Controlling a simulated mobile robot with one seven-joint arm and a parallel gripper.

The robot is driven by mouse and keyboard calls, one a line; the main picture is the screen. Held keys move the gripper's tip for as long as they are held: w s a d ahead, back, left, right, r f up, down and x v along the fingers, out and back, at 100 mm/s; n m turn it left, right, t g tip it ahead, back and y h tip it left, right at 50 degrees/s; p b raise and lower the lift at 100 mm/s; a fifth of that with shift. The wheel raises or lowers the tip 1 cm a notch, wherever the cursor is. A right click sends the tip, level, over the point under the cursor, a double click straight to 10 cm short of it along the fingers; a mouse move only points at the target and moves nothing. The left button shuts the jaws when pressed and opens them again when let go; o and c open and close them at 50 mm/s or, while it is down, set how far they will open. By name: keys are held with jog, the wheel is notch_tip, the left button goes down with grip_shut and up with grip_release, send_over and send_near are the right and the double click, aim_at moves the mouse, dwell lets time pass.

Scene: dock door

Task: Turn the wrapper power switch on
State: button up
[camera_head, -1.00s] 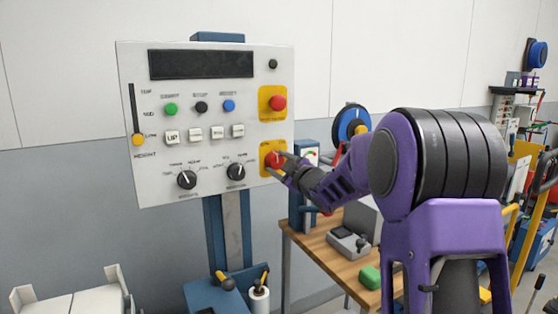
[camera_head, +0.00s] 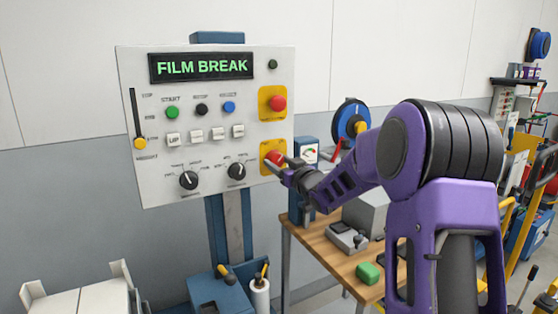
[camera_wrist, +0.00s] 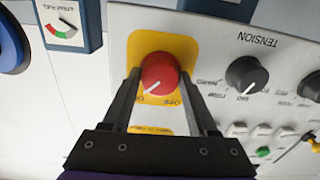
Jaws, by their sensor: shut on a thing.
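The wrapper control panel (camera_head: 150,182) stands upright, and its display (camera_head: 202,66) is lit with green "FILM BREAK". The power switch is a red rotary knob (camera_wrist: 160,74) on a yellow plate (camera_wrist: 188,52) with an "OFF" marking beside it. Its white pointer line points to the lower left in the wrist view, away from "OFF". In the head view the knob (camera_head: 274,158) is at the panel's lower right, partly hidden by my gripper. My gripper (camera_wrist: 160,84) is shut on the red knob, one finger on each side.
Another red button (camera_head: 278,103) on yellow sits above the switch. The tension dial (camera_wrist: 243,74) is close beside my gripper. A wooden bench (camera_head: 335,262) with a grey device (camera_head: 346,238) and a green block (camera_head: 369,273) stands right of the panel, below my arm.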

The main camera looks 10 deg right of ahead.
jog(key=shift+m, duration=0.4)
jog(key=o, duration=1.4)
jog(key=shift+s, duration=0.1)
jog(key=v, duration=1.7)
jog(key=shift+s, duration=0.1)
